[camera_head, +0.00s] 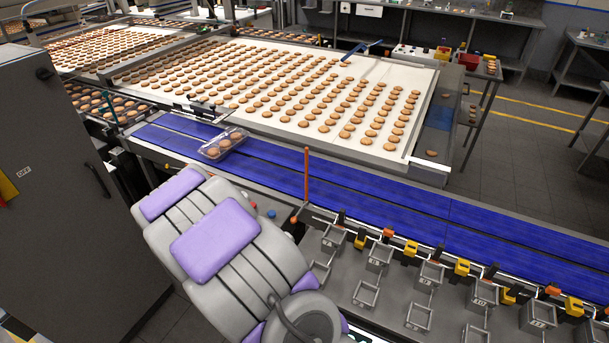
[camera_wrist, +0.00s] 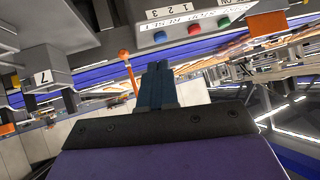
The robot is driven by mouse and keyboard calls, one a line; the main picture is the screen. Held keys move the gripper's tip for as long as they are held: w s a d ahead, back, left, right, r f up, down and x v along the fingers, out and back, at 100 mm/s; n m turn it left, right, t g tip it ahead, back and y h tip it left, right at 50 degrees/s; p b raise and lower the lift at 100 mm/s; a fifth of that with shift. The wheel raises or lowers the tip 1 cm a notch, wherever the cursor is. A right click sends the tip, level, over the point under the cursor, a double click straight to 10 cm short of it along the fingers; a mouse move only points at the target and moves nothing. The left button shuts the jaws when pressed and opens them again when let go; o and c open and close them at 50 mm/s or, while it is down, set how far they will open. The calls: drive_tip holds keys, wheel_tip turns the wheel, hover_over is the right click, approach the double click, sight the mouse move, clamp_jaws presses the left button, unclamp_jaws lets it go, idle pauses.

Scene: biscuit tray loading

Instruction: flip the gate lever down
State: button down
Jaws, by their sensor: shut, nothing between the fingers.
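An orange rod (camera_head: 307,175) stands upright at the near edge of the blue conveyor in the head view. An orange ball knob (camera_head: 294,221) shows just below it, beside my arm; I take this to be the gate lever's end. In the wrist view an orange ball (camera_wrist: 124,54) with a thin orange shaft lies just left of my gripper (camera_wrist: 157,70). The fingers are together and empty, with a small gap to the shaft in the picture. Whether they touch in depth I cannot tell. My arm hides the gripper in the head view.
A panel with blue, red and green buttons (camera_wrist: 194,29) lies close beyond my fingertips. The blue conveyor (camera_head: 400,205) carries a clear tray of biscuits (camera_head: 222,144). Several numbered grey bins (camera_head: 430,276) line the near side at right. A grey cabinet (camera_head: 60,200) stands at left.

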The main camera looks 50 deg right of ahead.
drive_tip(key=s+d+r+t+h+p, duration=0.1)
drive_tip(key=s+d+r+h+p, duration=0.1)
drive_tip(key=s+d+r+h, duration=0.2)
drive_tip(key=d+r+h, duration=0.1)
drive_tip(key=d+h, duration=0.2)
drive_tip(key=d, duration=0.2)
drive_tip(key=shift+t, duration=0.3)
drive_tip(key=b, duration=0.8)
approach(306, 174)
drive_tip(key=b+x, duration=0.1)
drive_tip(key=x, duration=0.6)
drive_tip(key=shift+f+b, duration=0.15)
drive_tip(key=shift+b, duration=0.15)
drive_tip(key=shift+d, duration=0.1)
